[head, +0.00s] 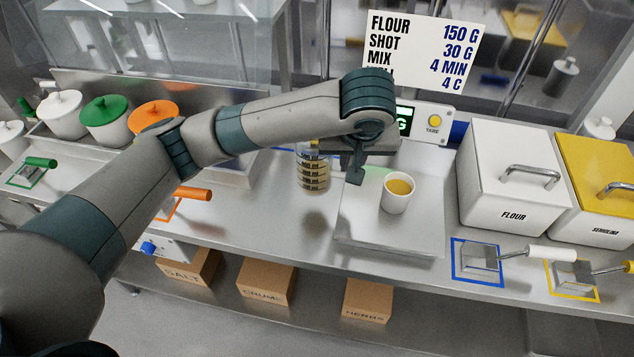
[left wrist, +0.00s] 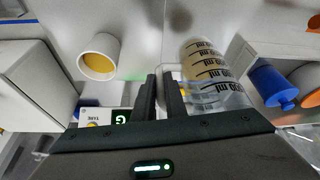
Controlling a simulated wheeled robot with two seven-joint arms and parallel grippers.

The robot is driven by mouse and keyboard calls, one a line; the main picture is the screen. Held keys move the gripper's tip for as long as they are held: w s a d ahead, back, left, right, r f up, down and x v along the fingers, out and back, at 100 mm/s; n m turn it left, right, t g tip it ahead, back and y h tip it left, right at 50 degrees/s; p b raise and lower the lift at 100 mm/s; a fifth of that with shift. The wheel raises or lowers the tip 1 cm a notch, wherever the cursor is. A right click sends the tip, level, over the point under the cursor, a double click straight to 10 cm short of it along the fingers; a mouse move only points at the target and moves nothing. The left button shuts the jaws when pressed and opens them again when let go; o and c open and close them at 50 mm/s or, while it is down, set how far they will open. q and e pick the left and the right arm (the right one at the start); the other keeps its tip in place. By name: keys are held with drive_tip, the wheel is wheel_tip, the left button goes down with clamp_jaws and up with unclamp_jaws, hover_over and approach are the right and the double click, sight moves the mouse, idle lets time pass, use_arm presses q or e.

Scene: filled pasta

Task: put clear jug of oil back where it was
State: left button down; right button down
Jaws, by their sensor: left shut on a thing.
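The clear jug (head: 312,172) with black volume marks shows in the head view left of the scale plate, roughly upright, with yellowish oil inside. A dark shadow lies on the counter below it, and it seems to hang above the surface. My left gripper (head: 356,168) is at its right side, its upper end partly hidden by the arm. In the left wrist view the jug (left wrist: 208,72) is beside the dark fingers (left wrist: 160,98), which are shut on its handle side. My right gripper is not in view.
A white cup (head: 397,198) of yellow liquid stands on the scale plate (head: 375,238). A white flour bin (head: 510,185) and yellow-lidded bin (head: 596,175) stand right. Scoops (head: 480,257) lie in front. Lidded pots (head: 105,115) stand back left. The counter below the jug is clear.

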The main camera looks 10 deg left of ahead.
sight(320, 185)
use_arm(q)
drive_tip(key=a+f, duration=0.1)
drive_tip(key=a, duration=0.1)
drive_tip(key=a+f+p, duration=0.1)
drive_tip(key=a+f, duration=0.1)
drive_tip(key=a, duration=0.1)
drive_tip(key=shift+s+a+p, duration=0.3)
drive_tip(key=shift+s+a, duration=0.05)
drive_tip(key=shift+a+f, duration=0.3)
drive_tip(key=shift+f, duration=0.05)
drive_tip(key=shift+f, duration=0.1)
wheel_tip(320, 185, down, 3)
drive_tip(key=shift+f+p, duration=0.15)
drive_tip(key=shift+p, duration=0.7)
drive_tip(key=shift+f, duration=0.35)
